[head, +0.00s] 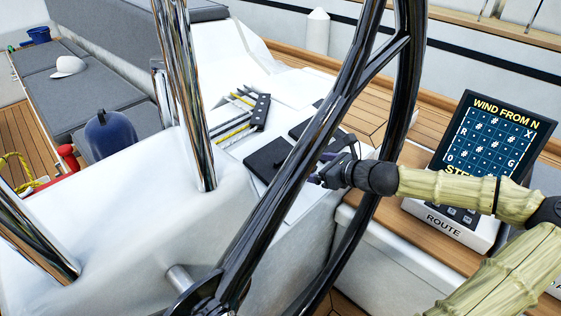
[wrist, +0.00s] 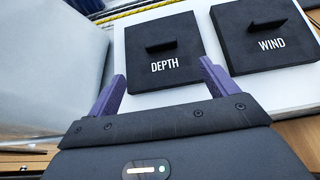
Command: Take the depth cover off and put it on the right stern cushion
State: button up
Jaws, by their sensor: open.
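The depth cover (wrist: 178,63) is a flat black square with a raised grip bar and the white word DEPTH, on a white panel in the wrist view. In the head view it (head: 268,158) lies on the console behind the shiny wheel rim, partly hidden. My gripper (wrist: 160,82) is open and empty, its two purple fingers just short of the cover's near edge. In the head view my gripper (head: 318,176) is by the right side of the cover, partly behind the wheel. I cannot tell which cushion is the right stern cushion; grey cushions (head: 70,90) line the bench at the left.
A black WIND cover (wrist: 265,40) sits right of the depth cover. The wheel (head: 300,165) and shiny posts (head: 185,95) stand close to my arm. A ROUTE box with a screen (head: 490,140) is at the right. A white cap (head: 68,67) and blue bag (head: 109,135) occupy the left bench area.

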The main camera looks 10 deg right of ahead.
jog(key=b, duration=0.1)
send_near(284, 159)
jog(key=x, duration=0.3)
jog(key=shift+w+a+f, duration=0.1)
jog(key=shift+f, duration=0.2)
jog(key=shift+w, duration=0.1)
jog(key=shift+w+a, duration=0.1)
jog(key=shift+a, duration=0.05)
jog(key=b+x, duration=0.1)
jog(key=x, duration=0.4)
jog(key=shift+w+a+b, duration=0.1)
jog(key=shift+w+b, duration=0.15)
jog(key=shift+b, duration=0.05)
jog(key=shift+s+d+r, duration=0.15)
jog(key=shift+s+d, duration=0.05)
jog(key=shift+d, duration=0.1)
jog(key=shift+a, duration=0.35)
jog(key=shift+s+d, duration=0.1)
jog(key=shift+d, duration=0.05)
jog(key=c, duration=1.1)
